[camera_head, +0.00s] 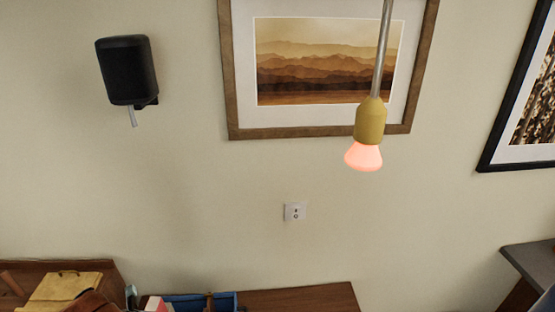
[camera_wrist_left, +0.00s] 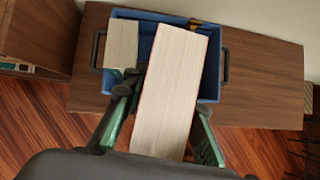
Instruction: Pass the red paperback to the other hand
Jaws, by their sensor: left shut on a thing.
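The red paperback (camera_wrist_left: 172,85) fills the middle of the left wrist view, its pale page edges facing the camera and a thin red cover edge showing along its sides. My left gripper (camera_wrist_left: 168,100) has a finger on each side of it and is shut on it. The book's far end overlaps the blue crate in the picture; I cannot tell whether it is clear of the crate. In the head view a small white and red patch shows at the bottom edge by the crate. My right gripper is in neither view.
The blue crate (camera_wrist_left: 213,62) with dark handles sits on a brown wooden surface (camera_wrist_left: 262,85). Another pale block of pages (camera_wrist_left: 122,42) stands in its left part. The wood is bare to the right. A lit hanging bulb (camera_head: 364,157) hangs before the framed picture (camera_head: 232,100).

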